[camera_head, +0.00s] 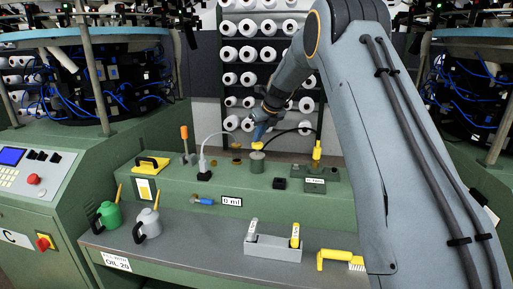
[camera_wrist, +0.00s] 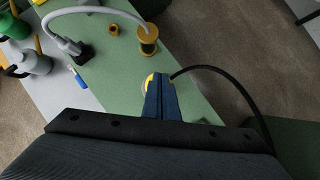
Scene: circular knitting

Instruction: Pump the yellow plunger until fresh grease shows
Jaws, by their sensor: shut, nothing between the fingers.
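The yellow plunger (camera_head: 257,146) shows as a yellow cap above a short grey cylinder (camera_head: 257,163) on the green bench. In the wrist view a yellow round edge (camera_wrist: 149,80) shows just beyond my fingertips, partly hidden by them. My gripper (camera_head: 259,138) points down right over the plunger, with its blue fingers together and nothing between them. In the wrist view my gripper (camera_wrist: 160,80) covers most of the yellow cap. I cannot tell whether the fingertips touch it. I see no grease for certain.
A brass spool fitting (camera_wrist: 147,42) with a white hose stands close by. A black hose (camera_wrist: 225,73) arcs past on the other side. A yellow-topped valve (camera_head: 317,152) stands right. A "0 ml" label (camera_head: 231,201) is on the bench front. Oil cans (camera_head: 148,223) stand on the lower shelf.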

